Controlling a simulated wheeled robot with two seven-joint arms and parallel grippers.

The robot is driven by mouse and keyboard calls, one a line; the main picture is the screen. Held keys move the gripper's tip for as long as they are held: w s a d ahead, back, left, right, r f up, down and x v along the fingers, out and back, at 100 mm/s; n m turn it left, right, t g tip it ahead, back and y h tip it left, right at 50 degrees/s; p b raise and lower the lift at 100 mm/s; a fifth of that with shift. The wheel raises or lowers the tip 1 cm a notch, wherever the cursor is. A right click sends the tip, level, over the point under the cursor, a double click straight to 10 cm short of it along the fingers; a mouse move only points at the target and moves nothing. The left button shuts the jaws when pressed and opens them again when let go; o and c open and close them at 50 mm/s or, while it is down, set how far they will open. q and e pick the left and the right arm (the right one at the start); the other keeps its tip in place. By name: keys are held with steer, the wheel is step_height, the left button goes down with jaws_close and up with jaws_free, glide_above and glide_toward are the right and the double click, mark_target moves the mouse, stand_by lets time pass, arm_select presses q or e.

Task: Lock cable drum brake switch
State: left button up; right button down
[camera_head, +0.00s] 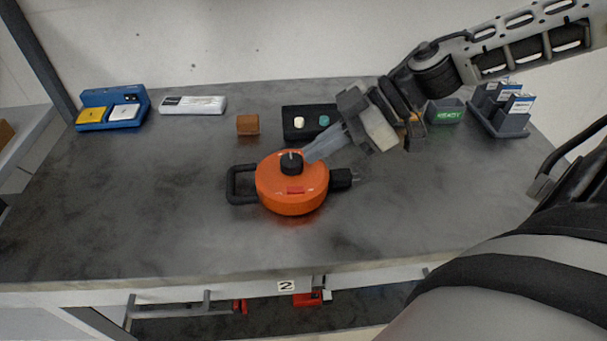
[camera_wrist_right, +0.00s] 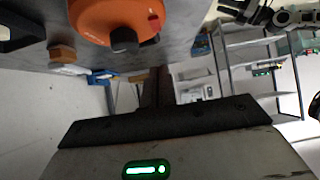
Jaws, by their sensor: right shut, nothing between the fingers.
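The orange cable drum (camera_head: 291,196) lies flat on the grey tabletop, with a black handle on its left and a black plug end on its right. A black knob (camera_head: 291,163) with a light mark stands on its top, and a red patch shows beside it. My right gripper (camera_head: 311,156) is shut and empty, its fingertips just right of the knob; I cannot tell whether they touch it. In the right wrist view the drum (camera_wrist_right: 110,14) and its knob (camera_wrist_right: 124,40) are at the top, beyond the shut fingers (camera_wrist_right: 155,90). My left gripper is not in view.
Along the back of the table stand a blue box with yellow and white pads (camera_head: 110,110), a white box (camera_head: 193,105), a brown block (camera_head: 247,124), a black box with two buttons (camera_head: 301,120), a READY display (camera_head: 446,112) and a grey rack (camera_head: 502,110). The front tabletop is clear.

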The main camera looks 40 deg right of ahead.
mark_target(288, 188)
steer(key=f, duration=0.1)
steer(key=a+f+b, duration=0.1)
steer(key=w+a+f, duration=0.1)
steer(key=f, duration=0.1)
steer(key=shift+w+a, duration=0.1)
steer(key=shift+f+b, duration=0.4)
steer(key=shift+f, duration=0.05)
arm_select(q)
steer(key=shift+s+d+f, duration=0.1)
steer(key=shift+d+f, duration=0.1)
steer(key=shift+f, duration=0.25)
arm_select(e)
steer(key=shift+f, duration=0.4)
steer(key=shift+w+a+f+b, duration=0.15)
steer(key=shift+f+b, duration=0.25)
steer(key=shift+b, duration=0.35)
steer(key=shift+r, duration=0.15)
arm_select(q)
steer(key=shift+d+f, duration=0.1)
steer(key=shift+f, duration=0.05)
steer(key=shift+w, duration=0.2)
